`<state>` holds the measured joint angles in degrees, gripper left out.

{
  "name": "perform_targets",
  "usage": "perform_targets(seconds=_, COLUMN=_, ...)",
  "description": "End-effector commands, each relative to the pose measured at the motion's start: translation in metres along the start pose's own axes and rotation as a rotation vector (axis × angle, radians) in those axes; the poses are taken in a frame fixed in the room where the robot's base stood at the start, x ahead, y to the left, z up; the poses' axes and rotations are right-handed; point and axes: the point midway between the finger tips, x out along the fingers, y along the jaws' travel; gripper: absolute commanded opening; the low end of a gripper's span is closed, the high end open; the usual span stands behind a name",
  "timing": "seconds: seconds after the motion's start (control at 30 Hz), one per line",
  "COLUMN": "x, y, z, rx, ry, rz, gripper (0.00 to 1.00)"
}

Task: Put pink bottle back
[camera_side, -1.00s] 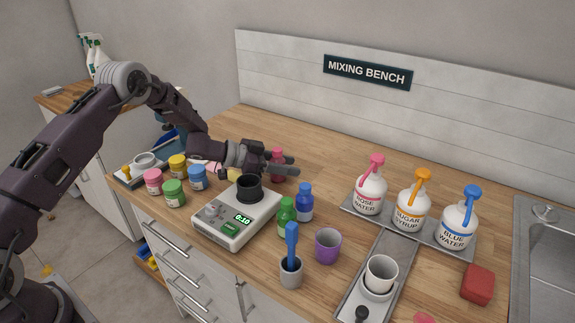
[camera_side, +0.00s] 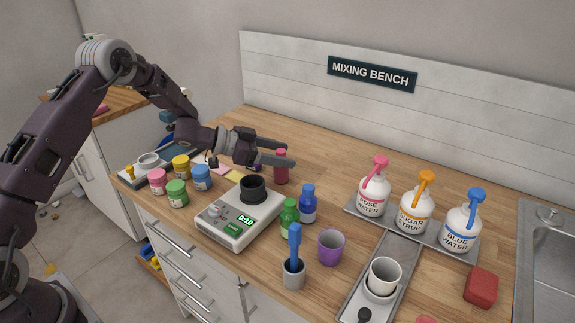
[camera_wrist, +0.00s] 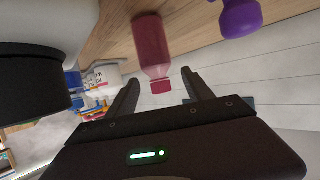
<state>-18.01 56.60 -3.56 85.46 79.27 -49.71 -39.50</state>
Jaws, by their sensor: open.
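The pink bottle (camera_side: 281,172) stands upright on the bench behind the scale, partly hidden by my fingers. My gripper (camera_side: 288,153) is open, with its fingers level with the bottle's top. In the wrist view, the bottle (camera_wrist: 150,45) shows its dark pink body and pink cap. The cap lies between the tips of my open gripper (camera_wrist: 161,80), with clear gaps on both sides. I cannot tell the exact height of the fingers over the cap.
A scale (camera_side: 237,222) with a black cup (camera_side: 253,188) stands in front. Green (camera_side: 289,217) and blue (camera_side: 308,203) bottles stand to its right. A purple bottle (camera_wrist: 240,15) is near the pink one in the wrist view. The bench behind is clear.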

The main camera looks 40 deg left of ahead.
Motion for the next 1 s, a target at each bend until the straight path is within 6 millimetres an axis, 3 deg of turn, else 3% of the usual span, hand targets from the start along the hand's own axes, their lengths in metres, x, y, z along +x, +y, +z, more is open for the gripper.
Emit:
perform_targets(seconds=0.2, x=-0.014, y=-0.001, z=-0.033, rx=0.001, ry=-0.001, rz=0.0, gripper=0.6)
perform_targets(seconds=0.47, x=-0.017, y=-0.002, z=-0.039, rx=0.001, ry=-0.003, rz=-0.008, gripper=0.6)
perform_targets(seconds=0.57, x=-0.028, y=-0.01, z=-0.068, rx=0.028, ry=-0.008, rz=-0.107, gripper=0.6)
perform_targets(seconds=0.67, x=-0.068, y=-0.019, z=-0.123, rx=0.057, ry=-0.042, rz=-0.331, gripper=0.6)
perform_targets(seconds=0.73, x=-0.114, y=-0.013, z=-0.154, rx=0.044, ry=-0.093, rz=-0.505, gripper=0.6)
perform_targets(seconds=0.8, x=-0.168, y=0.007, z=-0.168, rx=-0.005, ry=-0.166, rz=-0.65, gripper=0.6)
perform_targets(seconds=0.87, x=-0.216, y=0.039, z=-0.166, rx=-0.075, ry=-0.243, rz=-0.739, gripper=0.6)
perform_targets(seconds=0.9, x=-0.248, y=0.066, z=-0.156, rx=-0.136, ry=-0.302, rz=-0.774, gripper=0.6)
perform_targets(seconds=0.97, x=-0.288, y=0.115, z=-0.133, rx=-0.231, ry=-0.391, rz=-0.784, gripper=0.6)
perform_targets(seconds=1.0, x=-0.309, y=0.149, z=-0.115, rx=-0.291, ry=-0.449, rz=-0.765, gripper=0.6)
